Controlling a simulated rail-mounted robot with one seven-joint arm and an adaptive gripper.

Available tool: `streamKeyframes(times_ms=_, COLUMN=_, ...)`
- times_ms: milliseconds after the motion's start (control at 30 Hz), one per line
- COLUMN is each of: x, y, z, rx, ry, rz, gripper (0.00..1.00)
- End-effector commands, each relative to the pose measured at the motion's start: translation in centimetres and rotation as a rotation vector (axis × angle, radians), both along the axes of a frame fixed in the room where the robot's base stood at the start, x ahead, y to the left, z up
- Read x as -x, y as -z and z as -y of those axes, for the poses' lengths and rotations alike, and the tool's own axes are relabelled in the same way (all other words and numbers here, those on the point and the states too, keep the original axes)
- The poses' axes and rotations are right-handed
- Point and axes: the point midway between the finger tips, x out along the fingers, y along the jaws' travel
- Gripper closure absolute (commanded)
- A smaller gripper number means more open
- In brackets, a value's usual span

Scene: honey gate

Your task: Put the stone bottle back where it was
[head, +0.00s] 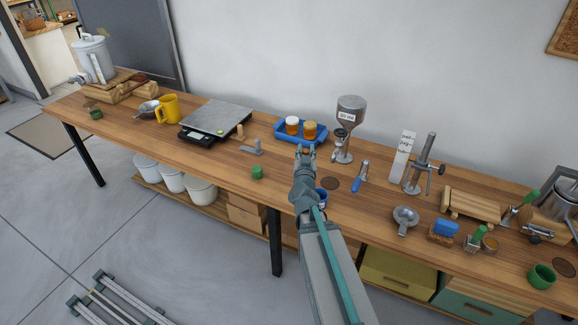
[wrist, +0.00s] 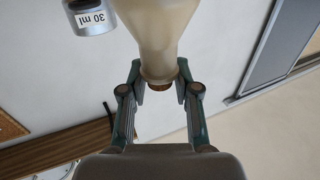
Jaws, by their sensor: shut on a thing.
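The stone bottle (wrist: 168,25) is beige and close to the wrist camera, whose picture is upside down. Its wide body runs out of the top of that picture. Its narrow neck and brown stopper (wrist: 160,86) lie between my fingertips. My gripper (wrist: 158,92) is shut on it at the neck. In the head view my gripper (head: 305,150) is over the bench, in front of the blue tray; the bottle is mostly hidden there, and I cannot tell whether its base touches anything. A dark round patch (head: 331,184) lies on the bench to the right of my gripper.
The blue tray (head: 282,138) holds a white and an amber cup. A metal funnel (head: 350,112) on a stand is close on the right; a blue-handled tool (head: 360,178) lies nearer. A labelled grey vessel (wrist: 90,16) shows in the wrist view.

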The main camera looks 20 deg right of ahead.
Motion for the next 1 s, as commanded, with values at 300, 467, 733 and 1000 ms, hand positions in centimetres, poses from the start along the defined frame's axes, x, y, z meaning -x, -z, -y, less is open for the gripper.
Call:
streamKeyframes(times_ms=300, x=-7.0, y=3.1, z=-0.5, rx=0.0, ry=-0.002, rz=0.001, gripper=1.0)
streamKeyframes(times_ms=467, x=-8.7, y=6.2, z=-0.7, rx=0.0, ry=-0.001, rz=0.001, gripper=1.0)
streamKeyframes(times_ms=733, x=-10.2, y=7.7, z=-0.9, rx=0.002, ry=0.0, rz=0.001, gripper=1.0)
streamKeyframes(times_ms=1000, x=-11.1, y=9.7, z=-1.0, rx=0.0, ry=0.0, rz=0.001, gripper=1.0)
